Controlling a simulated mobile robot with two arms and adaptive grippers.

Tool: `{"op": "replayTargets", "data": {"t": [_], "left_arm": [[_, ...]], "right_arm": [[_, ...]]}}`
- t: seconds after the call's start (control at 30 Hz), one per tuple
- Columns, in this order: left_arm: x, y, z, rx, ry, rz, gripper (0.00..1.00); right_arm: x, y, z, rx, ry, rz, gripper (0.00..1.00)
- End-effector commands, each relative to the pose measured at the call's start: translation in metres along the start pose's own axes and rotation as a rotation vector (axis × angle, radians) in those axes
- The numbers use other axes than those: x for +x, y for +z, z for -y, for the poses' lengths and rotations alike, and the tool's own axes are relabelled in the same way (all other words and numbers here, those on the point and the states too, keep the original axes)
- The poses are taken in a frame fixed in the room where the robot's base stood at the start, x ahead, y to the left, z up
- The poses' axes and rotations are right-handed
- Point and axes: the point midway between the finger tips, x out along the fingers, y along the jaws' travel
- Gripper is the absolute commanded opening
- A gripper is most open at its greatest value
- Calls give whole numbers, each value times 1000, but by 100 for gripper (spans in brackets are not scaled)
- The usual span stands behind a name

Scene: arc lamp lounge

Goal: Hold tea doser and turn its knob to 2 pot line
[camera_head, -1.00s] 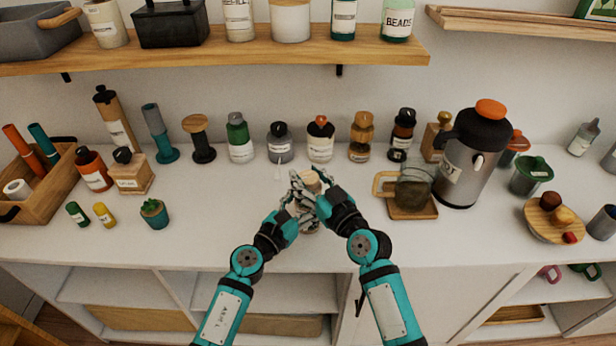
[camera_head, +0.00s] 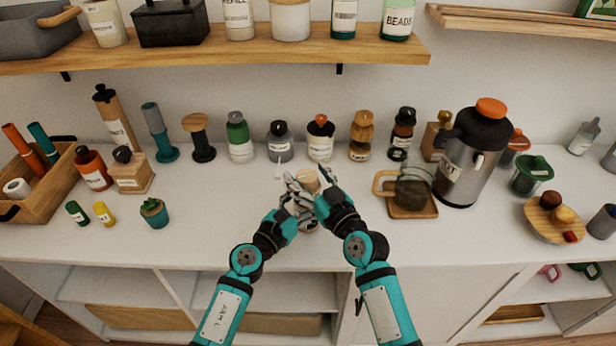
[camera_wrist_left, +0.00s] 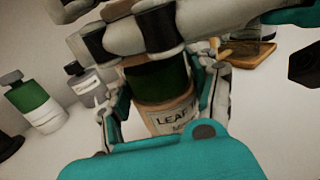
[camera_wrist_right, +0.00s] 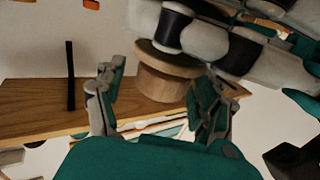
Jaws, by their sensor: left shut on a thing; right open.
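The tea doser has a wooden knob (camera_head: 309,181) on top, a dark green body and a tan label reading "LEAF" (camera_wrist_left: 172,118) in the left wrist view. My left gripper (camera_head: 298,200) is shut around the doser's body, with a finger on each side of the label. My right gripper (camera_head: 322,187) is above it at the knob. In the right wrist view its open fingers stand either side of the round wooden knob (camera_wrist_right: 165,82), with gaps visible. The grippers hide much of the doser in the head view. I cannot read any pot lines or the knob's setting.
A glass jug (camera_head: 412,190) on a wooden board and a large flask (camera_head: 472,150) are to the right.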

Motion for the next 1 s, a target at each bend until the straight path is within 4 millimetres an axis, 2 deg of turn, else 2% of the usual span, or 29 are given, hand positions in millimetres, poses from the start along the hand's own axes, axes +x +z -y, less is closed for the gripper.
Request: {"op": "replayTargets", "data": {"t": [0.13,0.23,0.5,0.7,0.83,1.0], "left_arm": [[0,0,2,-1,-3,0,12],[0,0,2,-1,-3,0,12],[0,0,2,-2,-4,-1,12],[0,0,2,-2,-4,-1,12],[0,0,2,-1,-4,-1,12],[0,0,2,-1,-4,-1,12]], "right_arm": [[-4,0,0,-1,1,-1,71],[-15,0,-1,-2,1,0,71],[-72,2,0,-3,0,3,71],[-106,1,0,-1,0,2,71],[-117,1,0,-1,0,1,71],[-120,0,0,0,0,0,71]]}}
